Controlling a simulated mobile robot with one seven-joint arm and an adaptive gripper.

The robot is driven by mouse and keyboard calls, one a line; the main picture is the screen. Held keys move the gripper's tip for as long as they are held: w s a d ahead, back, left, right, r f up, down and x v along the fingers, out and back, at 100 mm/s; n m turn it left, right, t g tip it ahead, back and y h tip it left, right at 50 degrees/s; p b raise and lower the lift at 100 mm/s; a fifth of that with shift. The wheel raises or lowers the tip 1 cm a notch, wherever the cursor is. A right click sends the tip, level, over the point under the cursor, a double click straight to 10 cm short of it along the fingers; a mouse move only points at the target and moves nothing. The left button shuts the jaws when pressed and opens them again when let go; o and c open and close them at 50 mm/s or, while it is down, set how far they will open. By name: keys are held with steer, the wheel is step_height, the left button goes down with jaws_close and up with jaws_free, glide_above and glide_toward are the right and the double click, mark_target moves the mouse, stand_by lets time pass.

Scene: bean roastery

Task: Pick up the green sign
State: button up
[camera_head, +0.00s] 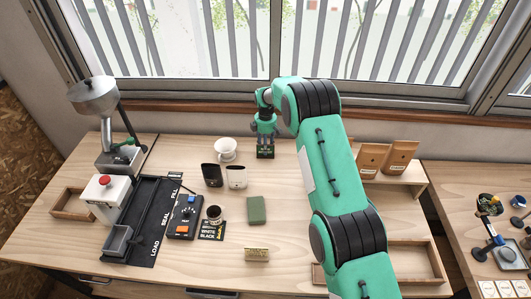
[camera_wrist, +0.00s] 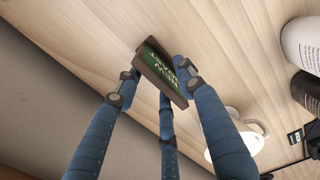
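The green sign (camera_head: 265,153) is a small dark-framed block with a green lettered face, at the back of the table near the window. In the wrist view the green sign (camera_wrist: 157,66) is among my fingertips, close below them. My gripper (camera_head: 265,136) points down over it, with blue fingers spread; it also shows in the wrist view (camera_wrist: 157,80). One finger is left of the sign, one overlaps its right end, and a third is nearer the camera. They look open around it, with no clear grip; exact contact is hard to tell.
A white dripper (camera_head: 226,150) and two cups (camera_head: 212,175) (camera_head: 236,177) stand left of the sign. Brown bags (camera_head: 371,158) are on a shelf at right. A green block (camera_head: 256,210) lies in front. The window sill (camera_head: 210,105) is close behind.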

stand_by(0.3)
jaws_close()
steer(key=shift+r, duration=0.1)
steer(key=shift+r, duration=0.4)
step_height(320, 180, up, 3)
steer(key=shift+f, duration=0.15)
steer(key=s+d, duration=0.2)
steer(key=s, duration=0.5)
steer(key=s+d+r, duration=0.1)
steer(key=s+d, duration=0.1)
steer(key=s, duration=0.6)
steer(key=shift+s+d+r, duration=0.15)
steer(key=shift+s+d, duration=0.05)
steer(key=shift+d, duration=0.05)
